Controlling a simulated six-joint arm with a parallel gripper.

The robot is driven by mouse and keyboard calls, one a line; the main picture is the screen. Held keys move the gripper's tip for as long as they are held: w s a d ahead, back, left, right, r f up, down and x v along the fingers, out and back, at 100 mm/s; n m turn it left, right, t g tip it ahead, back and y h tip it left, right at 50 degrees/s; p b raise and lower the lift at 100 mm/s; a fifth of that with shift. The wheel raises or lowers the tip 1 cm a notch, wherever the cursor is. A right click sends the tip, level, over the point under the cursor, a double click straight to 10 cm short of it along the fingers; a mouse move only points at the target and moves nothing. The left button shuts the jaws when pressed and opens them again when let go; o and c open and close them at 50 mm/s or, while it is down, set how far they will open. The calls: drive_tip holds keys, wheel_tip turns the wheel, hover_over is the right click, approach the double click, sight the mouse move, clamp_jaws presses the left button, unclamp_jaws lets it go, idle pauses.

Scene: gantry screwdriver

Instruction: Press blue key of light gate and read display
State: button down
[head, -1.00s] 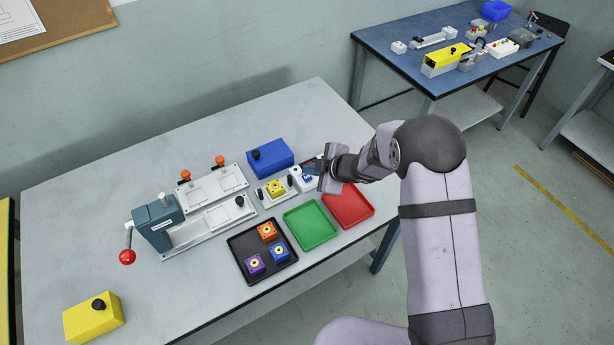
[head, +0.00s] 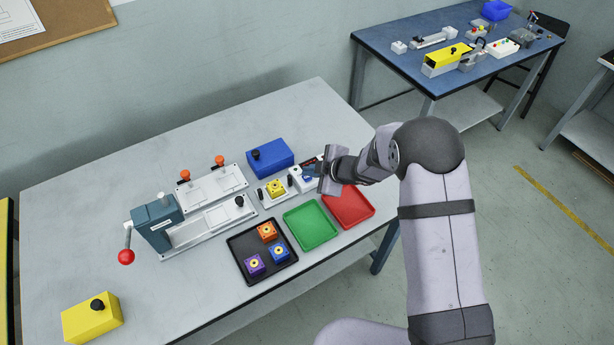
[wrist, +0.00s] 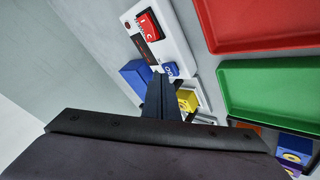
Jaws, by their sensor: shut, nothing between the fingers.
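The light gate is a white box (wrist: 172,42) with a red key (wrist: 148,25) marked C, a dark display strip (wrist: 148,52) and a blue key (wrist: 172,69) in the wrist view. In the head view the gate (head: 296,181) is partly hidden by my gripper (head: 322,176). A yellow block (head: 275,187) sits in the gate's fixture. My gripper is shut and empty. In the wrist view its fingertips (wrist: 158,82) are close beside the blue key; I cannot tell whether they touch it. The display reading is too small to make out.
A blue box (head: 270,159) stands behind the gate. A green tray (head: 310,224), a red tray (head: 349,206) and a black tray (head: 262,258) with three blocks lie in front. A clamp press (head: 160,222) stands left. The table's left side is mostly clear.

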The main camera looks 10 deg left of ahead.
drive_tip(key=shift+f+b, duration=0.3)
drive_tip(key=shift+f, duration=0.2)
idle(0.4)
drive_tip(key=shift+r, duration=0.2)
drive_tip(key=shift+r+p, duration=0.7)
drive_tip(key=shift+p, duration=0.2)
wheel_tip(320, 180, up, 5)
drive_tip(key=p, duration=0.5)
idle(0.8)
